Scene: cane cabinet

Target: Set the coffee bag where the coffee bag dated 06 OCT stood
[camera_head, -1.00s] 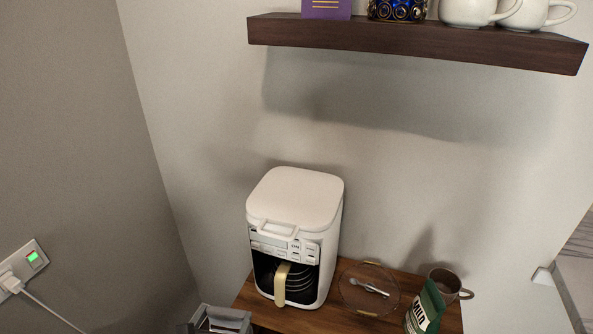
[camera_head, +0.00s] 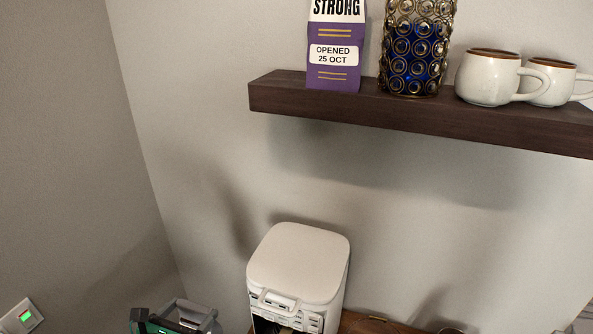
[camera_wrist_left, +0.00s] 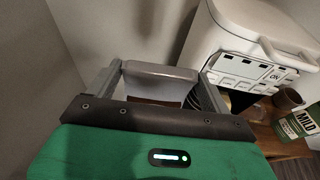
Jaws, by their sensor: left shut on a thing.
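A purple coffee bag (camera_head: 335,55) stands upright on the shelf. It reads STRONG and OPENED 25 OCT; its top is cut off. A green coffee bag marked MILD (camera_wrist_left: 297,128) stands on the counter at the right of the left wrist view. My left gripper (camera_head: 187,310) is low in the head view, left of the coffee maker; it also shows in the left wrist view (camera_wrist_left: 160,82). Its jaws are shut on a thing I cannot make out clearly. No 06 OCT label is readable. My right gripper is not in view.
The dark wooden shelf (camera_head: 400,112) also holds a blue and gold vase (camera_head: 415,50) and two white mugs (camera_head: 488,78) (camera_head: 552,82). Its left end beside the purple bag is bare. A white coffee maker (camera_head: 298,265) stands below. A brown mug (camera_wrist_left: 287,98) is on the counter.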

